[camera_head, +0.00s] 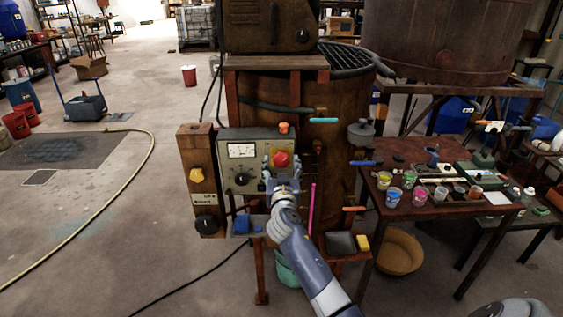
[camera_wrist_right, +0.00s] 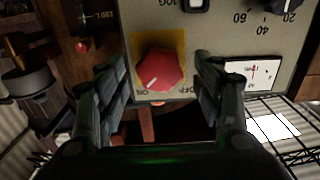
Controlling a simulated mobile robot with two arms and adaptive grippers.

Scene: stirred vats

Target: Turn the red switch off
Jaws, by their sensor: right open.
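The red switch (camera_head: 281,159) is a faceted knob on the front of a grey control panel (camera_head: 243,178). In the right wrist view the red switch (camera_wrist_right: 161,70) sits on a yellow plate, with ON and OFF lettered beside it. Its white mark points toward the ON lettering. My right gripper (camera_head: 281,168) is open in front of the panel, with one finger on each side of the switch. In the wrist view a gap shows between the switch and each finger. My left gripper is not in view.
A white-faced meter (camera_head: 241,150) and a black dial (camera_head: 242,179) are on the same panel. A box with a yellow knob (camera_head: 196,175) stands to its left. A table (camera_head: 440,213) with paint pots is at the right. The floor at left is mostly clear, with a hose across it.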

